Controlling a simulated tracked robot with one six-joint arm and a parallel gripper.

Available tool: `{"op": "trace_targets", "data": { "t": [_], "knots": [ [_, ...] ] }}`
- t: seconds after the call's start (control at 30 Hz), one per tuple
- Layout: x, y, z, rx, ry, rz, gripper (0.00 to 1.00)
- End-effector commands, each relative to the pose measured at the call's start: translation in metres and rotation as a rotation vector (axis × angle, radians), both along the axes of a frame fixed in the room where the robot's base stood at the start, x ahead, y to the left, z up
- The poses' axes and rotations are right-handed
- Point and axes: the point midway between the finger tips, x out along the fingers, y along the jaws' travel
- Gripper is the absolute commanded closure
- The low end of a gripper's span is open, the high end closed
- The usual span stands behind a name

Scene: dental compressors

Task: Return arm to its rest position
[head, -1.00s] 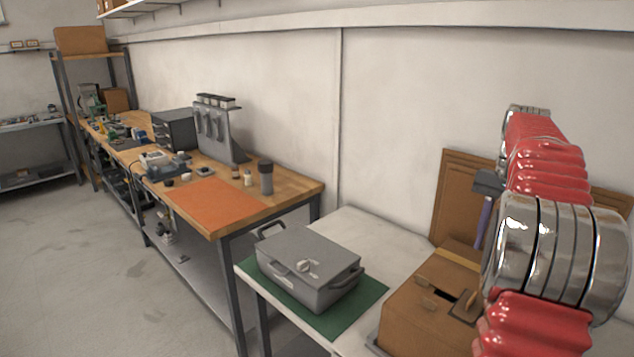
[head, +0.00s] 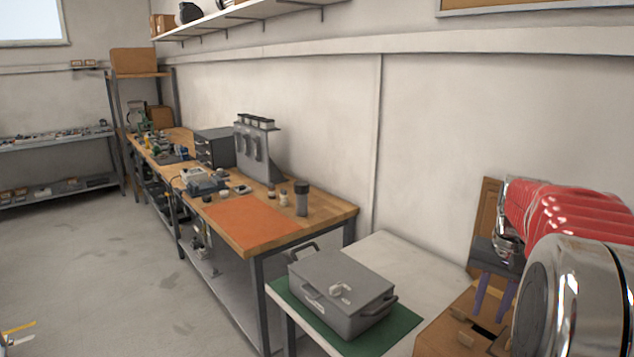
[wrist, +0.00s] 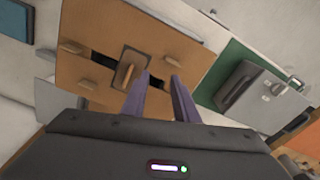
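My arm shows at the right of the head view, with red bellows and chrome rings. My gripper (head: 493,293) hangs below it with two purple fingers pointing down. The fingers also show in the wrist view (wrist: 160,97), apart from each other with a clear gap and nothing between them. The gripper is above a brown cardboard box (wrist: 195,48), whose top has a dark slot and a small brown piece with a raised handle (wrist: 127,72). I cannot tell the exact height of the fingers over the box.
A grey lidded metal case (head: 340,290) stands on a green mat (head: 397,327) on the white table (head: 395,262), left of the box. Beyond it is a wooden workbench (head: 325,213) with an orange mat (head: 245,222) and several tools.

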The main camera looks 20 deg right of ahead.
Motion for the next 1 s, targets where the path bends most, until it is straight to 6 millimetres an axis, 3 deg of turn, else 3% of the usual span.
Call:
{"op": "trace_targets", "data": {
  "t": [0.1,0.43,1.0],
  "knots": [
    [0.0,0.037,0.0,-0.029,-0.026,0.075,0.73],
    [-0.011,0.129,-0.004,-0.1,-0.101,0.27,0.73],
    [-0.065,0.266,-0.022,-0.181,-0.247,0.593,0.73]
  ]
}}
